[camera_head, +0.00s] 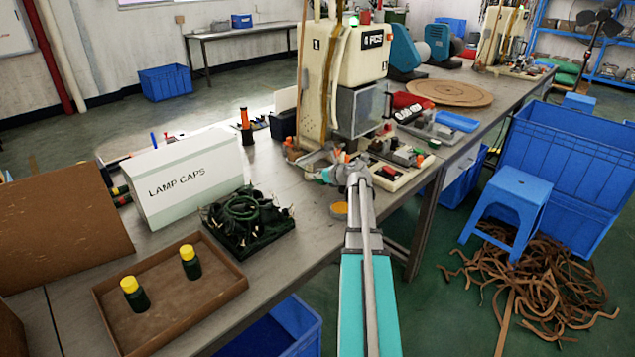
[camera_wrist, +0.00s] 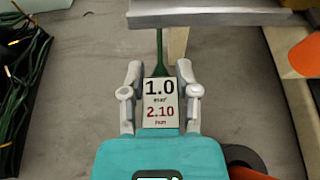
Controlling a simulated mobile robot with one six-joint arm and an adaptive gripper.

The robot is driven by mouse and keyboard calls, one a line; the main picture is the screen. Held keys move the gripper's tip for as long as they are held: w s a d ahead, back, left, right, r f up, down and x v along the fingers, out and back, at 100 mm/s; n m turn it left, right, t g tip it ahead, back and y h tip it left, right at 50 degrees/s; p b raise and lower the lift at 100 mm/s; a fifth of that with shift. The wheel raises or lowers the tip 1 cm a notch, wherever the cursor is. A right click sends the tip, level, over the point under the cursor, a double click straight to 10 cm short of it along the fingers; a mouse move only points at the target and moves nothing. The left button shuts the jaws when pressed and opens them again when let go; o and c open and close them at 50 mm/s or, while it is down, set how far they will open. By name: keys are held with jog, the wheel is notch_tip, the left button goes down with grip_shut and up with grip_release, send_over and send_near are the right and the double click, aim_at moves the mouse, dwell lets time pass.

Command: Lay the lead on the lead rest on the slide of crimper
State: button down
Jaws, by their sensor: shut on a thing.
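My gripper (camera_wrist: 159,72) has its two grey fingers around a pale card (camera_wrist: 161,103) marked 1.0 and 2.10 and a thin dark green lead (camera_wrist: 160,48). It is shut on the lead. The lead runs up from the fingers to a grey plate (camera_wrist: 220,13) at the top of the wrist view. Whether the lead touches the plate or passes under it, I cannot tell. In the head view my gripper (camera_head: 343,168) is low before the cream press marked FCS (camera_head: 350,55), which looks like the crimper. The lead rest is not clearly seen.
A black tray of green leads (camera_head: 247,222) lies left of my gripper. Further left are a LAMP CAPS box (camera_head: 190,182) and a brown tray (camera_head: 215,287) with two yellow-capped bottles. Small fittings crowd the bench right of the press. An orange part (camera_wrist: 305,55) is close at right.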

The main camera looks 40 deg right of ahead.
aim_at(318, 181)
notch_tip(318, 181, down, 2)
jog(key=shift+d+f+b, duration=0.1)
jog(key=shift+b, duration=0.85)
jog(key=shift+f+b, duration=0.6)
jog(key=shift+b, duration=0.05)
jog(key=shift+f, duration=0.15)
jog(key=shift+c, duration=1.8)
grip_release()
jog(key=shift+r, duration=0.2)
jog(key=shift+s+r, duration=0.1)
jog(key=shift+s, duration=0.1)
jog(key=p+v, duration=0.4)
jog(key=v, duration=0.5)
jog(key=shift+s+r, duration=0.2)
jog(key=shift+s, duration=0.1)
jog(key=shift+p+v, duration=0.35)
jog(key=shift+v, duration=0.6)
